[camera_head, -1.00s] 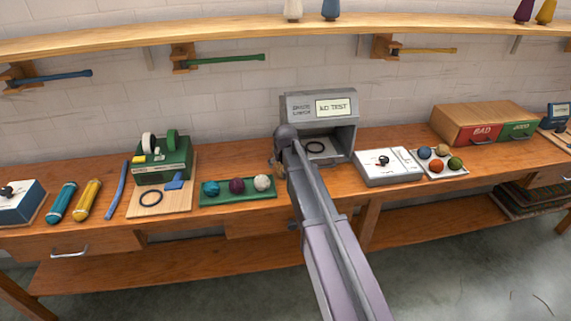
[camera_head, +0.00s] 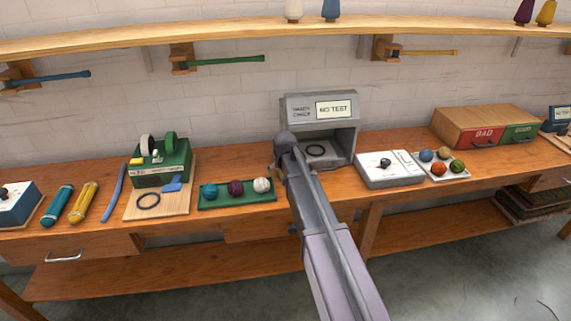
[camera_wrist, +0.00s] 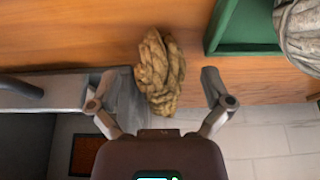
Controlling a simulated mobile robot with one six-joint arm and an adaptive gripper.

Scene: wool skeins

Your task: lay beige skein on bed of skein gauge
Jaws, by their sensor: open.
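The beige skein (camera_wrist: 160,72) is a twisted tan bundle on the wooden bench, seen in the wrist view between the grey gauge and a green tray. My gripper (camera_wrist: 158,80) is open, with one finger on each side of the skein and gaps visible. The skein gauge (camera_head: 292,108) is a grey box with a "NO TEST" screen and an open front. A dark ring marks its bed (camera_head: 316,151). The gauge's grey side (camera_wrist: 45,90) also shows at left in the wrist view. In the head view my arm hides most of the skein.
The green tray (camera_head: 237,203) with several balls stands just left of my arm; its edge (camera_wrist: 232,30) is near the right finger in the wrist view. A white device (camera_head: 390,175) and a white ball tray (camera_head: 458,172) stand right of the gauge. The wall is close behind.

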